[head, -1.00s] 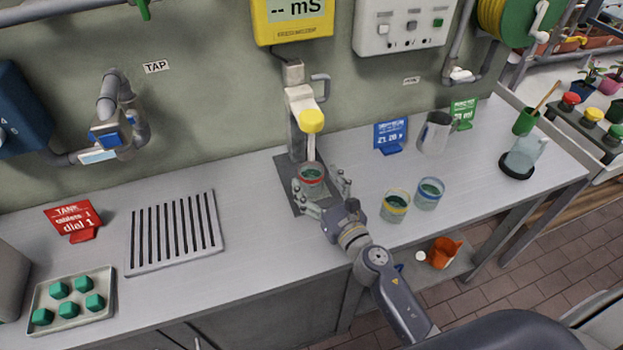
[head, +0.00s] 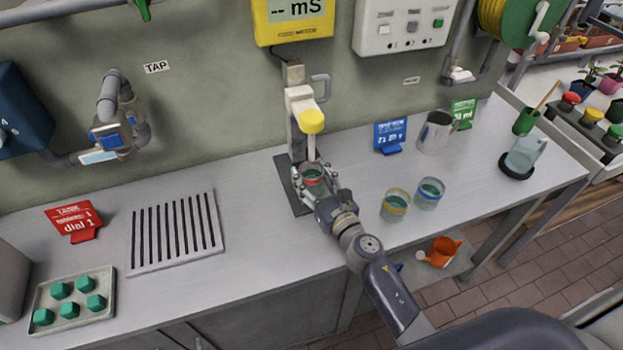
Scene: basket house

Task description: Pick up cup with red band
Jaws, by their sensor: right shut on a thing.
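The cup with the red band (head: 313,175) stands on the dark base plate of the probe stand (head: 302,112), with green liquid inside. The stand's yellow-capped probe points down at the cup's mouth; I cannot tell whether its tip is inside. My right gripper (head: 314,182) reaches in from the front right, with its fingers closed around the sides of the cup. Its fingers and palm hide the cup's lower part. My left gripper is not in view.
A yellow-banded cup (head: 395,205) and a blue-banded cup (head: 430,193) stand to the right. A metal jug (head: 436,132) and a blue sign (head: 390,136) are behind them. A slotted drain plate (head: 174,232) and a tray of green blocks (head: 77,327) lie left. The counter between is clear.

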